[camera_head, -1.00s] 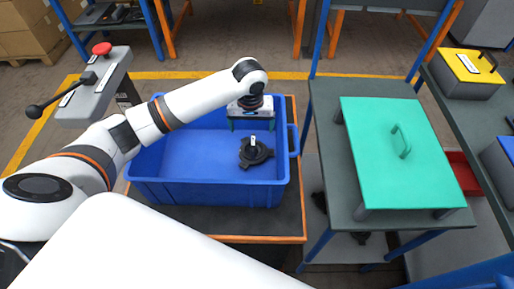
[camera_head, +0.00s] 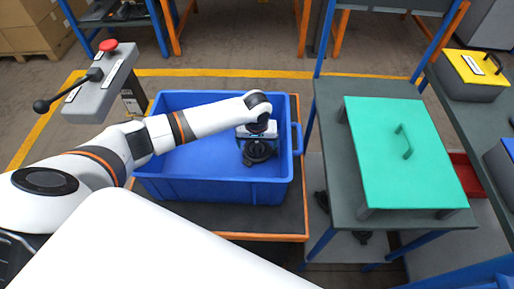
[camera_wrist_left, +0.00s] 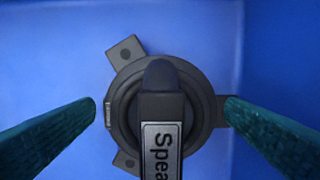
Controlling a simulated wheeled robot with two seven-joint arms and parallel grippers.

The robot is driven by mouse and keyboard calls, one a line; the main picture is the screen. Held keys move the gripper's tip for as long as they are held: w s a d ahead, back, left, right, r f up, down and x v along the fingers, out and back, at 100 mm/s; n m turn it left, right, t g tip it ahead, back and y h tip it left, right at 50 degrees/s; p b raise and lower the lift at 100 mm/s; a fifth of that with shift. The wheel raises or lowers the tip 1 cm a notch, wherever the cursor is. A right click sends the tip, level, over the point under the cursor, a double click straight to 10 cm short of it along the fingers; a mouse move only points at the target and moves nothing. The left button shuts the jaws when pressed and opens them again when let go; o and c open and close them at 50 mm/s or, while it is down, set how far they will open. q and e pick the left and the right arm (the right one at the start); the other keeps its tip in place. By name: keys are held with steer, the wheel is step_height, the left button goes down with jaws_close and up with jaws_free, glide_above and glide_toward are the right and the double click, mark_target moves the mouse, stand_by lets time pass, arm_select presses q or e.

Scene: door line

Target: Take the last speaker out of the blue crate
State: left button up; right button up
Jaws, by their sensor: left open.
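The blue crate (camera_head: 205,190) stands on a dark, orange-edged platform. One dark round speaker (camera_head: 259,153) lies on its floor, toward the right side. In the left wrist view the speaker (camera_wrist_left: 125,85) has mounting tabs, a raised central grip and a label partly reading "Spea". My left gripper (camera_head: 257,145) is inside the crate over the speaker. Its two green fingers (camera_wrist_left: 165,103) are open, one on each side of the speaker, with the left finger clear of it. The right finger overlaps the end of a tab; I cannot tell whether they touch. My right gripper is not in view.
A table with a green lid-like panel (camera_head: 405,165) with a handle stands right of the crate. A yellow-topped box (camera_head: 475,68) is at the far right. A grey post with a red button (camera_head: 108,46) and black lever stands at the left.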

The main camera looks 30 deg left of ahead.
arm_select(q)
steer(key=shift+c, duration=0.5)
steer(key=c, duration=1.1)
steer(key=shift+r, duration=0.1)
